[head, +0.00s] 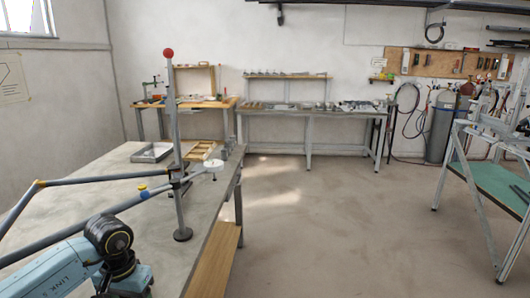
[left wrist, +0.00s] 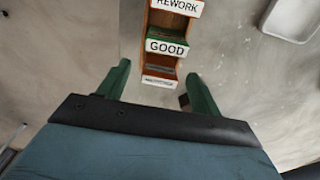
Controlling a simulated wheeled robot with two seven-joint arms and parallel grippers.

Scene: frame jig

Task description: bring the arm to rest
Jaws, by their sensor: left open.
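My left arm (head: 60,270) comes in at the lower left of the head view, low over the near end of the grey table (head: 75,200). The left gripper's fingers do not show clearly there. Past the fingertips lies a wooden sorting rack (left wrist: 152,22) with labels reading REWORK and GOOD, and a third label too small to read. The rack is apart from the fingers. My right gripper is not in view.
A post with a red ball (head: 169,52) and a round dark base stands on the table, with grey bars crossing from the left. A metal tray (head: 152,152) lies farther back; it also shows in the left wrist view (left wrist: 292,18).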

